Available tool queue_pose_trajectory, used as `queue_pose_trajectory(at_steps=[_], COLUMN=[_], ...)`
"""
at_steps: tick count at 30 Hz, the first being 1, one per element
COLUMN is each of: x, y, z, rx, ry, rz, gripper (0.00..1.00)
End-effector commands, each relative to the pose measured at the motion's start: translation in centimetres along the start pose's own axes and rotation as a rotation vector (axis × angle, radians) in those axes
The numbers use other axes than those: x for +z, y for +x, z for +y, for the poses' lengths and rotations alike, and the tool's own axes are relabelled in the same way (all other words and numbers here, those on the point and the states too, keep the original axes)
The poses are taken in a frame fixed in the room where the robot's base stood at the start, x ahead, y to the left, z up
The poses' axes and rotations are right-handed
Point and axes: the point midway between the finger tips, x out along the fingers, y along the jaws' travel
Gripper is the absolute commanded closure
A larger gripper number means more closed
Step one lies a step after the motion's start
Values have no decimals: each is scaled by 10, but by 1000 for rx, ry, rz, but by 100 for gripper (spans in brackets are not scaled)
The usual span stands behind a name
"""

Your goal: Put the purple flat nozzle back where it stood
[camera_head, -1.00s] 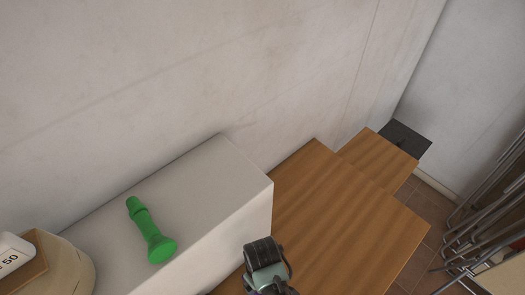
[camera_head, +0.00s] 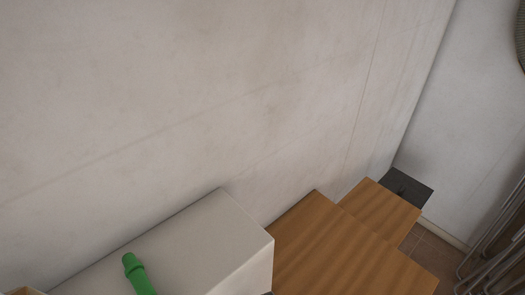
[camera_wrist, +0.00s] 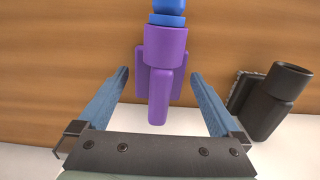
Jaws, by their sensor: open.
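The purple flat nozzle (camera_wrist: 164,50) is in the middle of the wrist view, a purple piece with a narrower part pointing down the picture. A blue piece (camera_wrist: 168,12) shows directly above it at the top edge; I cannot tell whether they are joined. My gripper (camera_wrist: 159,74) is open in the wrist view, with one blue-grey finger on each side of the nozzle. Gaps show between the fingers and the nozzle. The gripper and the nozzle are not in the head view.
A black cylindrical part (camera_wrist: 268,100) is right of my right finger. A brown wooden surface (camera_wrist: 60,45) lies behind, with a white surface (camera_wrist: 290,150) below. In the head view, a green piece (camera_head: 138,272) rests on a white block (camera_head: 205,235), beside stepped wooden blocks (camera_head: 340,255) along the wall.

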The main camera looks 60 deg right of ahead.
Motion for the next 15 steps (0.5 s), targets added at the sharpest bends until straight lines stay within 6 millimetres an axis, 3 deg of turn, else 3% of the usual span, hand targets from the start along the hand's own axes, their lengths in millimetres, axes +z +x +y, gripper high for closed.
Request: queue_pose_trajectory(at_steps=[9,15], x=[-1,-1], y=[-66,-91], z=[0,0], rx=[1,0], ry=[0,0], rz=[4,2], gripper=[0,0])
